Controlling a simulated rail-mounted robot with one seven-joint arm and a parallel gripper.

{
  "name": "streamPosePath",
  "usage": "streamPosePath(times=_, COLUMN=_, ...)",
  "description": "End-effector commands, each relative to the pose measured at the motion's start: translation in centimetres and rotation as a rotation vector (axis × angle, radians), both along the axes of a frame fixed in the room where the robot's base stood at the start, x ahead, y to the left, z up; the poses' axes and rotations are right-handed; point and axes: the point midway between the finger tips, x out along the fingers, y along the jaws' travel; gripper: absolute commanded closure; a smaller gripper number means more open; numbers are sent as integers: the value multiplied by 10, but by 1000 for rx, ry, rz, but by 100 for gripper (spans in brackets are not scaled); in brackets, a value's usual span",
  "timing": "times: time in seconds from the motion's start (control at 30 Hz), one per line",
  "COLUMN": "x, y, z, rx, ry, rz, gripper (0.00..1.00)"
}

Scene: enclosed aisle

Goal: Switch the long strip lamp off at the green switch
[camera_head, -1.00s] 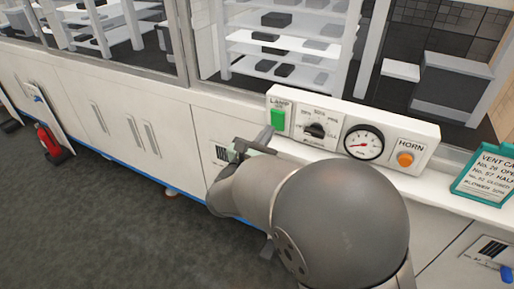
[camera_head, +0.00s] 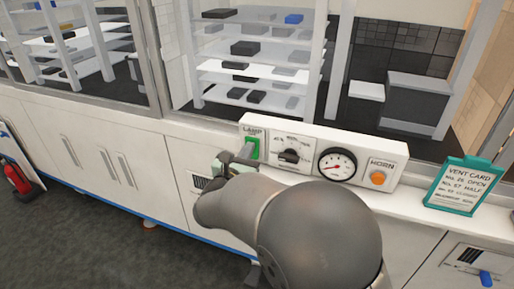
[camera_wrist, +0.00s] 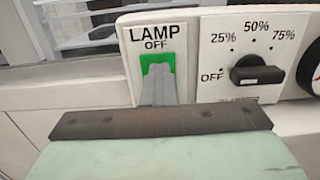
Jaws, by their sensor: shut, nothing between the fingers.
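The green switch (camera_head: 252,148) sits at the left end of a white control panel (camera_head: 315,133), under a LAMP label. In the wrist view the green switch (camera_wrist: 151,60) has the word OFF printed just above it. My gripper (camera_wrist: 158,72) is shut and empty. Its grey fingertips overlap the lower part of the green switch in the wrist view and hide it there. I cannot tell for certain whether they touch it. In the head view my gripper (camera_head: 246,152) is at the switch, partly hidden by my arm. The long strip lamp is not seen.
Right of the switch are a black rotary knob (camera_head: 289,155), a round gauge (camera_head: 337,164) and an orange HORN button (camera_head: 377,178). A teal-framed vent card (camera_head: 459,187) stands further right on the ledge. Windows with shelves lie behind the panel; a red extinguisher (camera_head: 17,178) is far left.

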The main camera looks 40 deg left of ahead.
Motion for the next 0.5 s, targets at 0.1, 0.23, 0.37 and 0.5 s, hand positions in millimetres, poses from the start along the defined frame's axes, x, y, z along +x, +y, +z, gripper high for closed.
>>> streamPosePath(times=0.1, x=4, y=-3, z=1, rx=2, ry=-5, rz=-10, gripper=100)
streamPosePath(times=0.23, x=-2, y=-6, z=2, rx=2, ry=-4, rz=-11, gripper=100)
streamPosePath(times=0.37, x=-19, y=-12, z=4, rx=2, ry=-4, rz=-13, gripper=100)
streamPosePath(times=0.5, x=-49, y=-21, z=9, rx=1, ry=-3, rz=-14, gripper=100)
